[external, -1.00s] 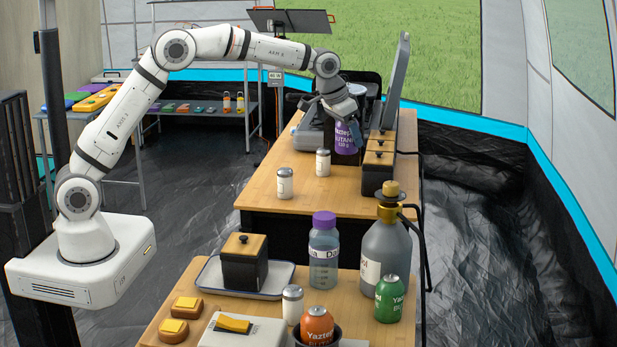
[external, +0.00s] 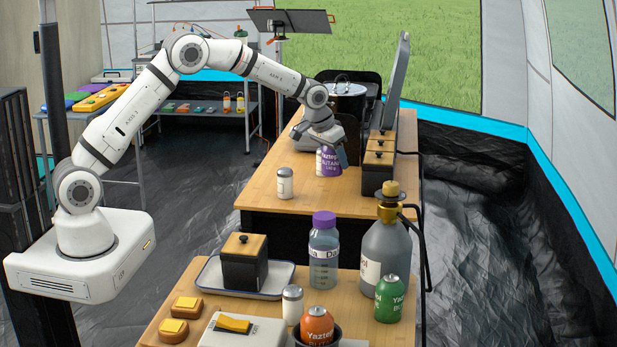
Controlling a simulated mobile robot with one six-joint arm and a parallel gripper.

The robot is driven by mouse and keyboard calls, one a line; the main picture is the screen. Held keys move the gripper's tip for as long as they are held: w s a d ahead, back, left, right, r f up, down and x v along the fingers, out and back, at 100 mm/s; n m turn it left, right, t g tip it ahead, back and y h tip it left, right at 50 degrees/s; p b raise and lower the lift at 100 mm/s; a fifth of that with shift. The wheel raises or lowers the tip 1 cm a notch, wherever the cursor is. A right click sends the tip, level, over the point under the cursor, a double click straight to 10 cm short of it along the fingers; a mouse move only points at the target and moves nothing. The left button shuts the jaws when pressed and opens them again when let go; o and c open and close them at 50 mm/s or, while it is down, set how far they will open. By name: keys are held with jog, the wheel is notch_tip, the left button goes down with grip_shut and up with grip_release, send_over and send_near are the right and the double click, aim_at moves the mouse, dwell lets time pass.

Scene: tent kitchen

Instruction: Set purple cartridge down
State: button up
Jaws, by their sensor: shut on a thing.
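The purple cartridge (external: 330,164) is at the far table, held upright in my gripper (external: 331,148). The gripper is shut around its top. The cartridge's base is at or very near the tabletop; I cannot tell whether it touches. A white shaker stands close at its left, partly overlapped by it in this view. The wooden far table (external: 262,188) has bare top in front of the cartridge.
Another white shaker (external: 285,183) stands to the front left of the cartridge. Black boxes with wooden lids (external: 378,158) line the right side. A lidded pot (external: 347,98) and dark panels stand behind. The near table holds bottles and a green cartridge (external: 389,298).

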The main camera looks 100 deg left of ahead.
aim_at(325, 148)
jog(key=shift+f+p, duration=0.3)
jog(key=shift+f, duration=2.25)
jog(key=shift+f, duration=0.1)
jog(key=o, duration=0.6)
jog(key=shift+f, duration=0.15)
jog(key=o, duration=0.5)
jog(key=shift+r, duration=0.35)
jog(key=b+v, duration=0.1)
jog(key=v, duration=1.1)
jog(key=shift+f, duration=0.1)
